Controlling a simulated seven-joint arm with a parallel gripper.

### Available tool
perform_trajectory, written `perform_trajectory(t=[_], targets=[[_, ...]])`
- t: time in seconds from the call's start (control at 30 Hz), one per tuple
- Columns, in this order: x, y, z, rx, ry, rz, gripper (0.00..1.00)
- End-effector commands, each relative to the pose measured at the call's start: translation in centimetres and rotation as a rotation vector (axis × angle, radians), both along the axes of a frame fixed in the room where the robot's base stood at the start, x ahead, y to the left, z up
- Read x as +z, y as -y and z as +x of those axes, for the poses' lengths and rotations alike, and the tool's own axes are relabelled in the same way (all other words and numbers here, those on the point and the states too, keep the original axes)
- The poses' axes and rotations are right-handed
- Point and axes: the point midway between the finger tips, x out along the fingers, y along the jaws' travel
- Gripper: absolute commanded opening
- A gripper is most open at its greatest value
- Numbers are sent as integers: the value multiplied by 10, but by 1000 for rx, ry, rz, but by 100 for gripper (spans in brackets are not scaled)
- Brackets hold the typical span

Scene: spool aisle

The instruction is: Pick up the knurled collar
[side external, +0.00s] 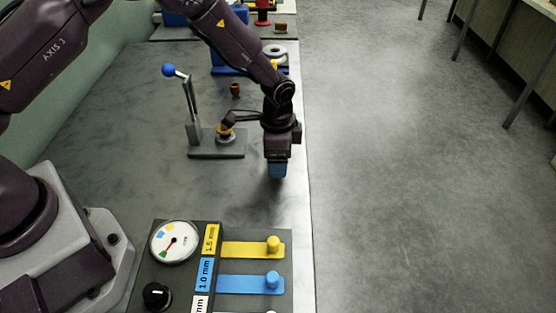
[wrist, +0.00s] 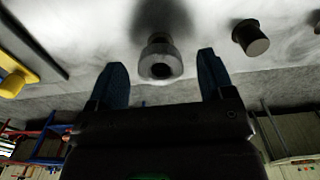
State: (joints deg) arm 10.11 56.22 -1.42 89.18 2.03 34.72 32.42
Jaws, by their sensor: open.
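My gripper (side external: 277,172) hangs fingers down near the right edge of the bench. It also shows in the wrist view (wrist: 160,60), where its two blue fingers are spread wide with nothing gripped. A small grey round piece with a dark hole (wrist: 160,64), which looks like the knurled collar, appears between and beyond the fingertips. No contact with either finger is visible, and its knurling is too dim to make out. In the side view I cannot make out this piece around my gripper.
A lever fixture (side external: 193,126) with a blue ball stands left of my gripper. A brown piece (side external: 235,89) sits behind. A gauge panel (side external: 206,265) with yellow and blue sliders lies in front. A dark cylinder (wrist: 251,38) appears right in the wrist view. The left bench area is clear.

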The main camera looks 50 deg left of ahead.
Motion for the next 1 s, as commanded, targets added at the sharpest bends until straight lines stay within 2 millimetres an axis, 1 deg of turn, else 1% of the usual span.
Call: perform_trajectory(t=[0.23,0.27,0.3,0.37,0.4,0.47,0.8,0.93,1.0], targets=[[-1,0,1,0,3,0,75],[-1,0,1,0,3,0,68],[-1,0,1,0,2,-1,59],[-1,0,0,0,1,0,45],[-1,0,1,0,1,0,36],[-1,0,0,0,1,0,22],[1,0,1,0,3,0,21],[10,0,1,0,4,0,21],[19,0,2,0,5,-1,21]])
